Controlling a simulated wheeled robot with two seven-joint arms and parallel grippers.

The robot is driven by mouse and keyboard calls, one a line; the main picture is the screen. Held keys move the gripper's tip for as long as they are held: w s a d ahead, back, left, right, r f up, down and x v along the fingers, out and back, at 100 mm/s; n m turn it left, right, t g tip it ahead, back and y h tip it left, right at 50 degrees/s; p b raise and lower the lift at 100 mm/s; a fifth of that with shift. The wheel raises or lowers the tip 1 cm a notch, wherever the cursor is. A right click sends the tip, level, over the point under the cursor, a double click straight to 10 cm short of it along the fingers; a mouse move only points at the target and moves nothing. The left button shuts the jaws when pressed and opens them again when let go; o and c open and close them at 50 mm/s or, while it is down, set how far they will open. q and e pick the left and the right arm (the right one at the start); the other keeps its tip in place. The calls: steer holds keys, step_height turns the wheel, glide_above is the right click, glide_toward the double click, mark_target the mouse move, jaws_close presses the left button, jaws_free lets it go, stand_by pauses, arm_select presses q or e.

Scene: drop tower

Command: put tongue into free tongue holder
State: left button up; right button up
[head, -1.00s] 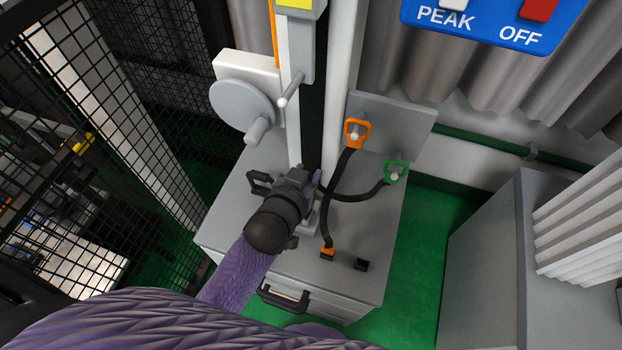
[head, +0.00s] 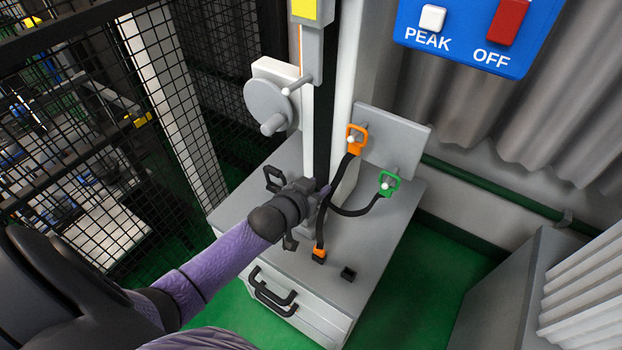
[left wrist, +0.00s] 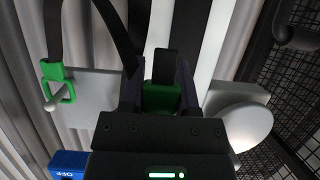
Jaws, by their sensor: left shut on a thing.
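My left gripper (head: 308,190) is shut on a green tongue (left wrist: 162,98), seen between its fingers in the left wrist view (left wrist: 158,84). A black strap runs from the tongue. In the head view the gripper is in front of the tower column, above the grey base, and hides the tongue. An orange tongue (head: 318,254) sits in one black holder on the base top. The other holder (head: 348,273), to its right, is empty. My right gripper is not in view.
An orange handle (head: 356,138) and a green handle (head: 389,183) hang on pegs of a grey plate (head: 400,135), with black straps. A grey wheel (head: 270,103) is left of the column. A mesh fence (head: 230,50) is at left, a grey cabinet (head: 490,290) at right.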

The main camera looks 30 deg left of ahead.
arm_select(q)
steer(key=s+d+f+b, duration=0.2)
steer(key=d, duration=0.4)
steer(key=s+d+f+b, duration=0.1)
steer(key=s+d+b, duration=0.15)
steer(key=d, duration=0.45)
step_height(320, 180, down, 6)
steer(key=b, duration=0.5)
steer(key=shift+s+a+f, duration=0.1)
steer(key=shift+s+f, duration=0.05)
step_height(320, 180, down, 3)
steer(key=b, duration=0.2)
steer(key=shift+b, duration=0.35)
steer(key=shift+f+b, duration=0.5)
steer(key=shift+f, duration=0.3)
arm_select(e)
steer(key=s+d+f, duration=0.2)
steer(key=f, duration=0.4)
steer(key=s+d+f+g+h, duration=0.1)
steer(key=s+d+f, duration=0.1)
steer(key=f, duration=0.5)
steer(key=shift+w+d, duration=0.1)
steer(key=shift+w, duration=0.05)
